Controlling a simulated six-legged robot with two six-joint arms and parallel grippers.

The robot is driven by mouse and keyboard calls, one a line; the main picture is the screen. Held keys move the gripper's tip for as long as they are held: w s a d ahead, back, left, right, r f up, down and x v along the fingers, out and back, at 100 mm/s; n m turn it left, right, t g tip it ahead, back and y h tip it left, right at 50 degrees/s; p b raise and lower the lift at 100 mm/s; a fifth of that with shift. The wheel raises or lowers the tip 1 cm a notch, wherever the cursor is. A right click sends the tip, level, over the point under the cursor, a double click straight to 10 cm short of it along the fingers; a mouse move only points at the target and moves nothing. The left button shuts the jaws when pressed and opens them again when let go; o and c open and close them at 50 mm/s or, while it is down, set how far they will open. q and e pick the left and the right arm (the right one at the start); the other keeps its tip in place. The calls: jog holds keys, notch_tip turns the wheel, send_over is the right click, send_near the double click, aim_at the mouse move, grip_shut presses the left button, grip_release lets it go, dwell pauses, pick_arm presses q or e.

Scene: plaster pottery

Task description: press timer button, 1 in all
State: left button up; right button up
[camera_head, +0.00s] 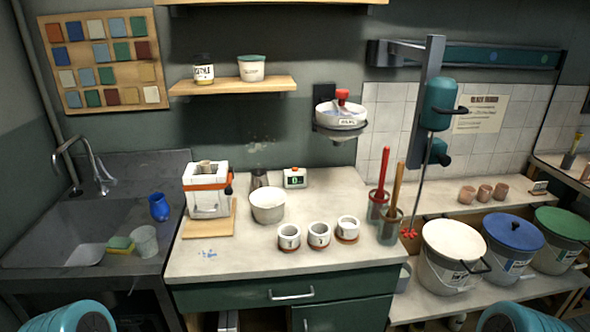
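A small white box with a dark green display, which looks like the timer (295,179), stands toward the back of the white worktop, near the wall. A small orange-red button (294,169) sits on its top. The display shows a mark too small to read surely. Nothing touches the timer, and its front and top are in plain view. Teal parts of my arms show at the bottom left and bottom right edges. Neither of my grippers is in the picture.
Left of the timer are a white bowl (268,206), a dark metal cup (259,178) and a white-and-orange machine (208,190). Several white cups (318,235) stand in front. Tool jars (390,227) stand right. A wall-mounted bowl (341,116) hangs above right.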

pick_arm(q)
grip_shut()
dwell(1.4)
